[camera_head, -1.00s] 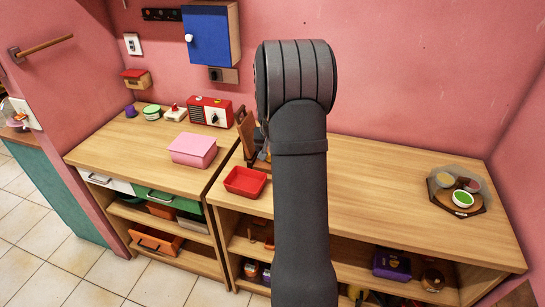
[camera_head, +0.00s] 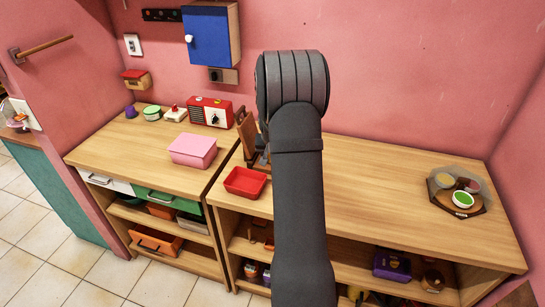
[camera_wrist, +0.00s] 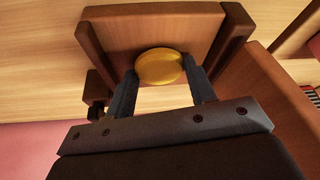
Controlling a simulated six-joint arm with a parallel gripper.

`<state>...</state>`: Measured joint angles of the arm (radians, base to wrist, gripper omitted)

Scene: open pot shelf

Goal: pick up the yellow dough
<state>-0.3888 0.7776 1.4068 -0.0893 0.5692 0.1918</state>
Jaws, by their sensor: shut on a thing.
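The yellow dough (camera_wrist: 158,66) is a flat, round disc in the wrist view, in front of a brown wooden piece of furniture (camera_wrist: 150,27). My gripper (camera_wrist: 161,78) has one finger on each side of the dough and is shut on it. I cannot tell whether the dough still touches the wood behind it. In the head view, my arm hides the dough, and only a small grey part of my gripper shows beside the wooden stand (camera_head: 247,135).
A red tray (camera_head: 245,182) stands just in front of the wooden stand. A pink box (camera_head: 193,150) and a red radio (camera_head: 210,111) are on the left counter. A dark tray with small bowls (camera_head: 457,203) is at the far right. The counter between is mostly clear.

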